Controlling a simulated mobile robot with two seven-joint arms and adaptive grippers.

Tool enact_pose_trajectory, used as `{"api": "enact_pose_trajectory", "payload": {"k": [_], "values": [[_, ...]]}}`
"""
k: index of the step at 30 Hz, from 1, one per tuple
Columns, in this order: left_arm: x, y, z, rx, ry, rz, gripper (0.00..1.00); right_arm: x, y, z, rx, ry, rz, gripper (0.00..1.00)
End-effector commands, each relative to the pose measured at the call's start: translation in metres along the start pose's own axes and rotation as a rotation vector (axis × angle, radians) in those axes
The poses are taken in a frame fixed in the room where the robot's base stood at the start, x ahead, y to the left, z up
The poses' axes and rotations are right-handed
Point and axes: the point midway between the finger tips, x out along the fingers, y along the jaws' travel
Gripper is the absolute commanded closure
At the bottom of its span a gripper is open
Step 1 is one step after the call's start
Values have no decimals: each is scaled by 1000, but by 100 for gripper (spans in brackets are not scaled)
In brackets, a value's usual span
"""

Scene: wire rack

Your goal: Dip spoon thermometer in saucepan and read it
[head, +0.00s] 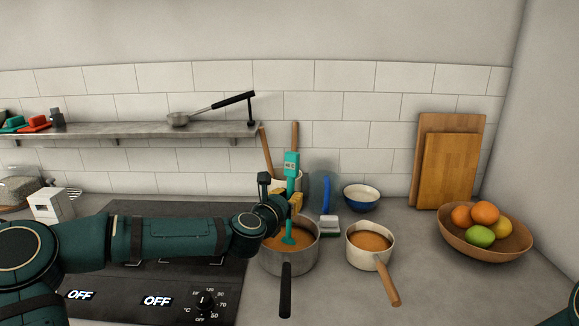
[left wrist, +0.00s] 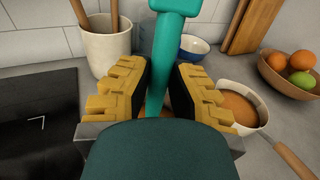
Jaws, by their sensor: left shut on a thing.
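The teal spoon thermometer (head: 291,172) stands nearly upright, its small display at the top too small to read. My left gripper (head: 290,203) is shut on its stem, which shows between the yellow finger pads in the left wrist view (left wrist: 158,75). The spoon end is over or in the orange-brown liquid of the grey saucepan (head: 303,262) with a black handle; I cannot tell how deep. A smaller cream pan (head: 376,258) with a wooden handle, holding similar liquid, stands to its right. My right gripper is not in view; a bit of my right arm shows at the lower right corner.
A black cooktop (head: 205,277) lies left of the saucepan. Behind are a utensil crock (left wrist: 106,48), a blue-handled brush (head: 326,195) and a blue bowl (head: 360,198). A fruit bowl (head: 505,243) and cutting boards (head: 448,165) stand right. A shelf (head: 140,131) runs along the wall.

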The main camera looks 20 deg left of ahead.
Motion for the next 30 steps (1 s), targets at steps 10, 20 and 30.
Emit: {"api": "enact_pose_trajectory", "payload": {"k": [10,20,30], "values": [[0,0,0,0,0,0,100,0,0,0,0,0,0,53],[-3,0,28,1,-1,1,100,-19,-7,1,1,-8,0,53],[-6,0,58,1,-1,1,100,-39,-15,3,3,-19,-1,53]]}}
